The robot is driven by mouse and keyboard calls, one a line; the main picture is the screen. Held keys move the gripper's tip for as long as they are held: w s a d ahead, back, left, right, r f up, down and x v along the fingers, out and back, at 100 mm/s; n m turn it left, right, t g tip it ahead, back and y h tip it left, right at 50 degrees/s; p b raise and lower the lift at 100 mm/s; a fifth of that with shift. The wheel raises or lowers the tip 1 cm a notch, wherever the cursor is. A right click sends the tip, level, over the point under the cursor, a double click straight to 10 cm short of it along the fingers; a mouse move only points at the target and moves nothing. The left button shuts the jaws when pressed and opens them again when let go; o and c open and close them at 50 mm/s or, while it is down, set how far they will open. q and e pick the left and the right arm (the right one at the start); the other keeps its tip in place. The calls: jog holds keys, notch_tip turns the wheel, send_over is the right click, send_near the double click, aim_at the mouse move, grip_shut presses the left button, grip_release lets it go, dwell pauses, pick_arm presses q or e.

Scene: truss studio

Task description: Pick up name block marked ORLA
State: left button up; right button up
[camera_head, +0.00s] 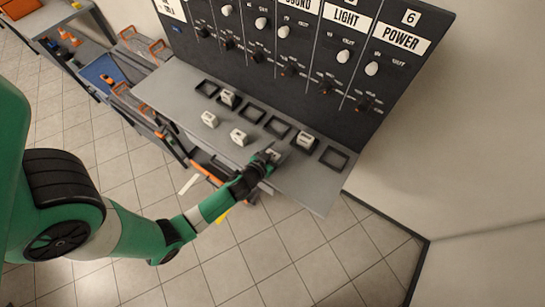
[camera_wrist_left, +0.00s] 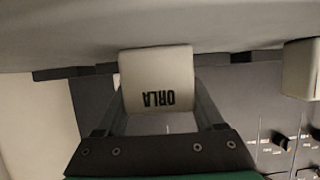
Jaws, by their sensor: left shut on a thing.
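The cream name block marked ORLA (camera_wrist_left: 157,78) sits between the two fingers of my left gripper (camera_wrist_left: 155,118) in the left wrist view, its lettering upside down there. The gripper is shut on it. In the head view my left gripper (camera_head: 268,158) is at the grey shelf's front part, and its fingers mostly hide the block. I cannot tell whether the block touches the shelf. My right gripper is not in view.
The grey shelf (camera_head: 170,88) carries other cream blocks, two loose (camera_head: 209,119) (camera_head: 239,137) and two at the dark square frames (camera_head: 228,98) (camera_head: 305,141). An empty frame (camera_head: 334,157) is at right. A black panel (camera_head: 300,50) with knobs rises behind.

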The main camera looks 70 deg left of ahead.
pick_arm(q)
jog(key=c, duration=0.5)
jog(key=shift+r+p, duration=0.4)
jog(key=shift+r, duration=0.3)
jog(key=r+p, duration=0.1)
jog(key=r, duration=0.2)
jog(key=shift+s+d+r+p, duration=0.1)
jog(key=shift+s+p, duration=0.3)
jog(key=s+r+p, duration=0.1)
jog(key=s+r, duration=0.1)
jog(key=s+d+r+p, duration=0.1)
jog(key=r, duration=0.1)
jog(key=shift+s+r, duration=0.2)
jog(key=shift+s, duration=0.15)
jog(key=shift+s+d+r+p, duration=0.2)
jog(key=shift+s+d+r, duration=0.35)
jog(key=shift+s, duration=0.95)
jog(key=shift+s+d+r+p, duration=0.2)
jog(key=shift+s+r, duration=0.6)
jog(key=shift+s, duration=0.75)
jog(key=shift+s+d+r+p, duration=0.2)
jog(key=shift+s+d+r, duration=0.35)
jog(key=shift+s, duration=0.95)
